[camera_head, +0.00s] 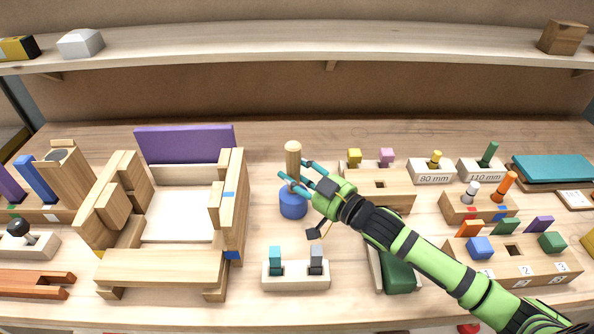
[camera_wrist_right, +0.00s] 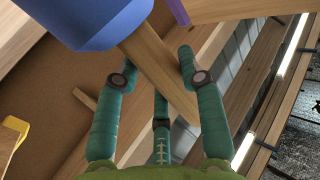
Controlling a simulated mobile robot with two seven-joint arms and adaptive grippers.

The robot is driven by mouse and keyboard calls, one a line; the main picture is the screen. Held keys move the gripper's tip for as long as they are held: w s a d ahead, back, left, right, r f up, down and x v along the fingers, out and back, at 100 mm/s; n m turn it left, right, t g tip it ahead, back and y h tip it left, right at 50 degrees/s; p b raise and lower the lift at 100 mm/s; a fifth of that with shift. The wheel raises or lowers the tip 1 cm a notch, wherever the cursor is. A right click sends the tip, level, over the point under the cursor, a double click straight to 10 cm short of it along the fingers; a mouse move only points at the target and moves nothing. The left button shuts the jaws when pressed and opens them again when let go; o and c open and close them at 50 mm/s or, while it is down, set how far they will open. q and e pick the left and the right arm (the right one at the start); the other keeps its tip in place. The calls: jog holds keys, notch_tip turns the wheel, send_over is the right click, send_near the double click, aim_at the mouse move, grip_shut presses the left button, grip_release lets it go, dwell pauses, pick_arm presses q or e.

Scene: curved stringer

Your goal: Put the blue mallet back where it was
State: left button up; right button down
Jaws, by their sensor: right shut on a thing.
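The blue mallet has a blue cylindrical head (camera_head: 293,204) and a pale wooden handle (camera_head: 292,156). It stands upright in the head view, head down and handle up, in the middle of the workbench. I cannot tell whether the head touches the bench. My right gripper (camera_head: 294,171) reaches in from the right, its teal fingers shut on the handle just above the head. In the right wrist view the blue head (camera_wrist_right: 98,22) fills the top left, and the handle (camera_wrist_right: 158,75) runs between the fingers. My left gripper is not in view.
A wooden frame assembly (camera_head: 236,215) with a purple board (camera_head: 185,145) stands to the left. A white block with teal and grey pieces (camera_head: 295,283) lies in front. A peg block (camera_head: 400,200) and several marked blocks are on the right. A shelf (camera_head: 330,48) runs behind.

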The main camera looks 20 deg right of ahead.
jog(key=shift+r, duration=0.1)
jog(key=shift+f, duration=0.2)
jog(key=c, duration=0.8)
grip_release()
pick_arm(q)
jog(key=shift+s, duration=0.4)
pick_arm(e)
jog(key=shift+o, duration=0.2)
jog(key=shift+r, duration=0.2)
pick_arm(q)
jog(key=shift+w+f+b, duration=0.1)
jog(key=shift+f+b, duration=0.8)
pick_arm(e)
jog(key=v, duration=1.2)
